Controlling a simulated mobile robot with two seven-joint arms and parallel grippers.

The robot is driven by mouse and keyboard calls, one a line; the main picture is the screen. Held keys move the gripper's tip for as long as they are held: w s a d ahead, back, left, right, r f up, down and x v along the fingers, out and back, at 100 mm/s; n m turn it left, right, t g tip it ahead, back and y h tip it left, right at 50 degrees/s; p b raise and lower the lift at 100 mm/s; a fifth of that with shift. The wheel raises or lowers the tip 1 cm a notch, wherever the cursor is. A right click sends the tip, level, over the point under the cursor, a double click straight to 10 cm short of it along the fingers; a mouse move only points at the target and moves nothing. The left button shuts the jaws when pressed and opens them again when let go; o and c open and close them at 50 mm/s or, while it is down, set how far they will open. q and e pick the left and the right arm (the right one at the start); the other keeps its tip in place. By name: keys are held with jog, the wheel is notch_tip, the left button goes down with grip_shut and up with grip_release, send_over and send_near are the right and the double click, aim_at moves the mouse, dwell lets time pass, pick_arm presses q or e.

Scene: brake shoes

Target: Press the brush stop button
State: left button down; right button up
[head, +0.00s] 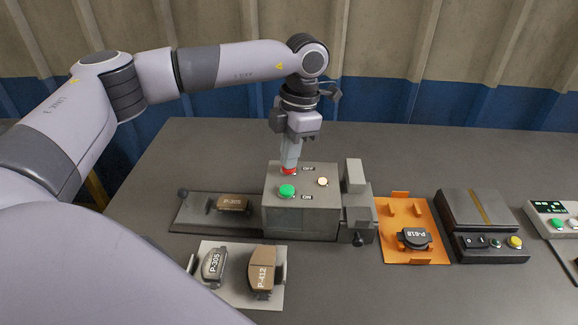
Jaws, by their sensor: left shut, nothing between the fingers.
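A grey machine box (302,216) stands in the middle of the table. On its top are a red button (289,171) beside an OFF label and a green button (287,191) beside an ON label. A small pale lamp (322,182) sits to their right. My left gripper (290,166) points down with its fingers shut and empty, its tips at the red button and partly covering it. I cannot tell whether the button is pushed in. My right gripper is not in view.
A pale tray (233,291) in front holds two more shoes. An orange tray (393,250) holds a black part (413,238). A dark device (481,222) and a control panel (555,216) stand right.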

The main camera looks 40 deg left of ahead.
pick_arm(q)
jog(key=shift+f, duration=0.2)
jog(key=shift+r, duration=0.1)
jog(key=shift+r+p, duration=2.6)
jog(key=shift+r, duration=0.9)
jog(key=shift+f, duration=0.1)
